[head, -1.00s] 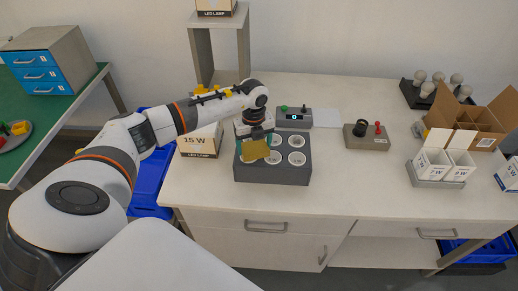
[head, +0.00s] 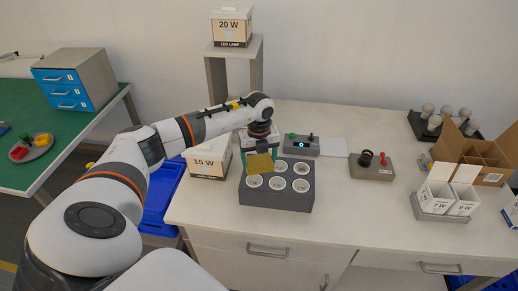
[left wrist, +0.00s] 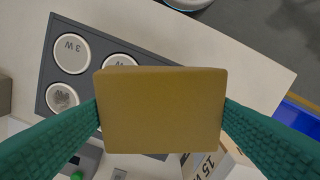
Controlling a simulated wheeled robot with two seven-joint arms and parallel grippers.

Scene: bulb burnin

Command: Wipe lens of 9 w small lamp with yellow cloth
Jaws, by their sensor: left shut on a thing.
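My left gripper (left wrist: 160,112) is shut on the yellow cloth (left wrist: 160,110), a thick mustard-coloured pad that also shows in the head view (head: 260,163). The gripper holds it over the back left of a dark grey rack (head: 275,202). Several round white lamp lenses face up in the rack. In the left wrist view one lens reads 3 W (left wrist: 70,52); another lens (left wrist: 62,97) has a mark I cannot read. A third lens (left wrist: 120,61) is partly behind the cloth. I cannot tell which lens is the 9 W one, nor whether the cloth touches any. My right gripper is out of view.
A 15 W box (head: 208,160) stands left of the rack. A tester with a lit display (head: 301,145) is behind it. A grey device with a red knob (head: 372,166), white lamp boxes (head: 439,197) and an open carton (head: 483,155) are at right. The front table strip is clear.

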